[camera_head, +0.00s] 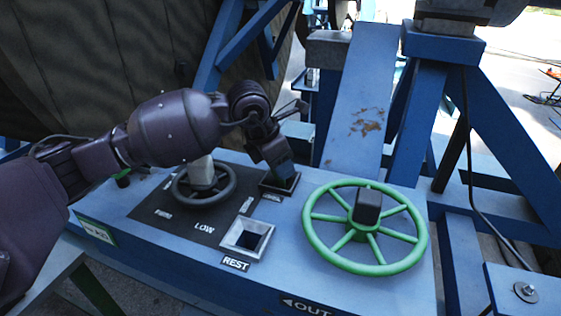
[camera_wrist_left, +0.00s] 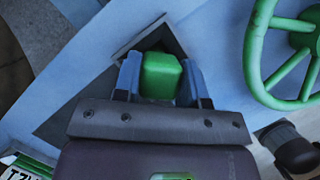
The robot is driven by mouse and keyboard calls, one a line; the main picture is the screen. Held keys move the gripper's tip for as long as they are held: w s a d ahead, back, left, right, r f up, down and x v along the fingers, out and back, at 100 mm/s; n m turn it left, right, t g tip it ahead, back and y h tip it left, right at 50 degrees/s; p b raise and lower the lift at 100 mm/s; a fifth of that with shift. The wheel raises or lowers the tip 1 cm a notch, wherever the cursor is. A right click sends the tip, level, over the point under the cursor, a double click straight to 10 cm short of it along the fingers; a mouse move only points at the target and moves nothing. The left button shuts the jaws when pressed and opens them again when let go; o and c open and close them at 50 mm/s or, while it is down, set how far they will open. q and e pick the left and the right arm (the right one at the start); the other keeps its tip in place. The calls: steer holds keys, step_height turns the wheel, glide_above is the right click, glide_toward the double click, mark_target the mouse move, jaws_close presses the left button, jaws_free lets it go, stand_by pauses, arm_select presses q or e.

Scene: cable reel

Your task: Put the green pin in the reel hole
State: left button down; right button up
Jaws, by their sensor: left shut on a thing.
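My left gripper (camera_head: 277,168) points down at a dark-rimmed square socket (camera_head: 291,186) at the back of the blue panel. It is shut on the green pin, whose square green top (camera_wrist_left: 161,75) shows between the two blue fingers (camera_wrist_left: 160,80) in the left wrist view. The gripper hides the pin in the head view. The socket rim (camera_wrist_left: 128,47) shows behind the pin in the wrist view. I cannot tell how deep the pin sits. A second square socket (camera_head: 233,241), marked REST, is empty. My right gripper is not in view.
A large green handwheel (camera_head: 313,231) stands right of the sockets; it also shows in the wrist view (camera_wrist_left: 255,50). A small dark wheel (camera_head: 178,196) with a pale handle is left, under my arm. Blue frame beams (camera_head: 360,95) rise behind, and a huge reel (camera_head: 80,60) fills the back left.

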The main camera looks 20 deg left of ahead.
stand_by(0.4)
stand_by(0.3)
arm_select(q)
steer(key=c, duration=0.6)
jaws_free()
steer(key=v, duration=1)
steer(key=shift+r, duration=0.35)
steer(key=shift+s+a, duration=0.15)
